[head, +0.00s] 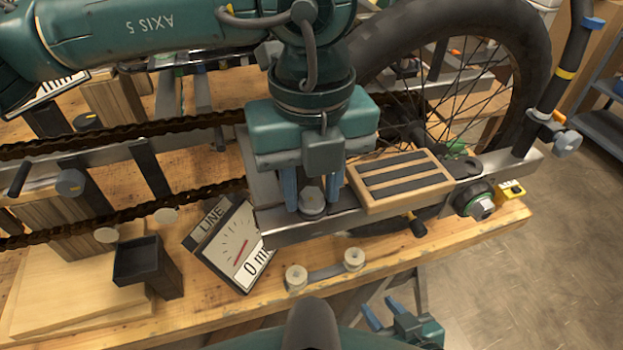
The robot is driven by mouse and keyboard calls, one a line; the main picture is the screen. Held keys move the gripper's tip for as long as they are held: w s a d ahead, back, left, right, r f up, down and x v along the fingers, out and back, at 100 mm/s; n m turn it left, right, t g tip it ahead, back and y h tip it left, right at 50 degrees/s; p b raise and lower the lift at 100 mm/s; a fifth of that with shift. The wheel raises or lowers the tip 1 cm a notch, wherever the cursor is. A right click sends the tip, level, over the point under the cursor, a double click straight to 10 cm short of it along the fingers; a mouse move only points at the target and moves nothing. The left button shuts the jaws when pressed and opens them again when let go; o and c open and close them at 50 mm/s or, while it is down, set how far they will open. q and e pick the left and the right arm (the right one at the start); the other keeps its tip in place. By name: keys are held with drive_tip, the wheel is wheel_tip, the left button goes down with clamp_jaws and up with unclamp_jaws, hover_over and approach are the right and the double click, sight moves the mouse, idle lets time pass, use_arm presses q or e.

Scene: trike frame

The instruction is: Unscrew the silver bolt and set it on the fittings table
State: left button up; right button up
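The silver bolt (312,201) stands upright in the grey metal frame rail (345,222), with a round flange under its hex head. My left gripper (312,192) points down over it. Its two blue fingers are apart, one on each side of the bolt, with a small gap showing beside the head. My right gripper (385,312) is low at the bottom edge, its blue fingers apart and empty. I cannot tell for sure which surface is the fittings table; a blue-grey table (604,128) stands at the far right.
A slatted wooden tray (408,160) sits on the rail just right of the bolt. A dial gauge marked LINE (232,243) and two pale knobs (296,277) lie in front on the wooden bench (200,318). A spoked wheel (535,60) and chains (120,125) stand behind.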

use_arm(q)
drive_tip(key=m, duration=0.4)
drive_tip(key=shift+m, duration=0.4)
drive_tip(key=m, duration=0.5)
drive_tip(key=shift+c, duration=0.5)
drive_tip(key=c, duration=0.4)
drive_tip(key=n, duration=1.1)
drive_tip(key=shift+n, duration=0.3)
drive_tip(key=o, duration=0.5)
